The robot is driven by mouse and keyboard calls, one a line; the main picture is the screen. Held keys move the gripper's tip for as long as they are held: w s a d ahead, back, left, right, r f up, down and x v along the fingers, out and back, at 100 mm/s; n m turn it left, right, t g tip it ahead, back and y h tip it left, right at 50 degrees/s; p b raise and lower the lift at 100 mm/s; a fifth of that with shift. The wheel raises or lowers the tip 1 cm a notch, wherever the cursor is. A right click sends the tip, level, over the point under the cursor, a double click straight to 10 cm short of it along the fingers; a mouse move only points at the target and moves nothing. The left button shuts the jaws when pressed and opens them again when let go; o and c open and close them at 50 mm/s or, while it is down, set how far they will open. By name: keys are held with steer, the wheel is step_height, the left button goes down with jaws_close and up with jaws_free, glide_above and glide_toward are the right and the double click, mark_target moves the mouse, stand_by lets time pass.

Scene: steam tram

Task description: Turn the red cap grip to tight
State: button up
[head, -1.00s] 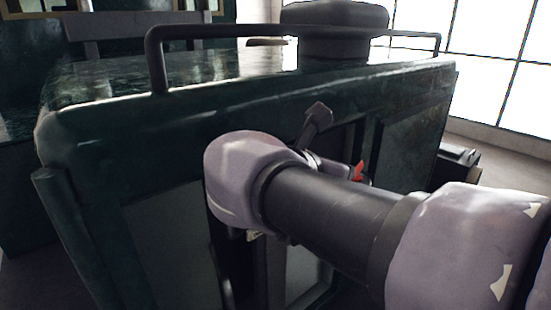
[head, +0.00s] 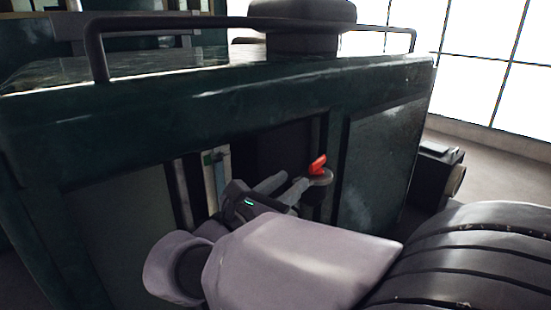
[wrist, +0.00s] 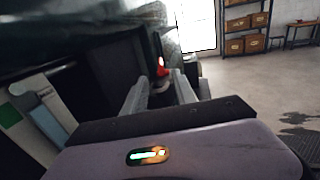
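The red cap grip (head: 318,164) stands on a round grey cap (head: 321,178) in the dark opening of the green tram body (head: 200,120). In the wrist view the red grip (wrist: 162,67) shows between and a little beyond my fingertips. My gripper (head: 294,182) is just left of the cap in the head view, its fingers pointing toward it. In the wrist view my gripper (wrist: 164,79) has its two fingers apart with nothing held between them. Whether a finger touches the cap cannot be told. Any tight marking is not readable.
The opening's dark frame and a pale panel (wrist: 42,105) lie close to the left of my gripper. A handrail (head: 250,24) runs along the tram top. Open floor (wrist: 260,85) and shelves with boxes (wrist: 240,28) are to the right.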

mark_target(320, 159)
steer(key=x, duration=1)
steer(key=shift+s+d+p, duration=0.2)
steer(key=shift+d+p, duration=0.1)
steer(key=shift+d, duration=0.1)
steer(key=shift+w, duration=1.05)
steer(key=shift+w+d, duration=0.15)
steer(key=shift+w, duration=0.1)
steer(key=shift+d, duration=0.5)
steer(key=shift+a, duration=0.25)
steer(key=shift+c, duration=1.1)
jaws_close()
